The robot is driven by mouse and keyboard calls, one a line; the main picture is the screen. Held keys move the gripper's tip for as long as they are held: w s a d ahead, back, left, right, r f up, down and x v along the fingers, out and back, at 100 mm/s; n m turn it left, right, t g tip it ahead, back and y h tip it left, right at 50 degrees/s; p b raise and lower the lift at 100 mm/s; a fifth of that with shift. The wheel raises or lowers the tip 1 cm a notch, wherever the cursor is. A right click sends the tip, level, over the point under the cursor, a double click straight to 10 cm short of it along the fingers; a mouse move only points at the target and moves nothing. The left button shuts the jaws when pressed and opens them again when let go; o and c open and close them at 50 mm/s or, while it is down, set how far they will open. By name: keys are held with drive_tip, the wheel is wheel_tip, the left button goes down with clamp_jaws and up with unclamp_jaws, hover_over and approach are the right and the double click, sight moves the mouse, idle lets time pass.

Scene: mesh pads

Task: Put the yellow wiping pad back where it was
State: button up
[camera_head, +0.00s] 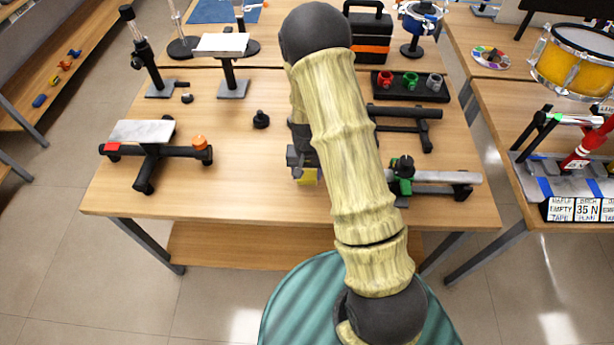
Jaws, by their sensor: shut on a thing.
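My arm hides much of the gripper and the pad's right side. I cannot tell whether the pad touches the table top.
The wooden table (230,180) is clear left of my gripper. Right of my arm are a green-clamped bar (435,177) and a black bar stand (403,112).

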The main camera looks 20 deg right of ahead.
sight(307, 173)
drive_tip(key=shift+f, duration=1.25)
drive_tip(key=shift+f, duration=0.1)
drive_tip(key=shift+f, duration=0.15)
drive_tip(key=o, duration=0.9)
drive_tip(key=shift+o, duration=0.2)
wheel_tip(307, 173, up, 12)
drive_tip(key=shift+r+b, duration=0.25)
drive_tip(key=shift+b, duration=0.2)
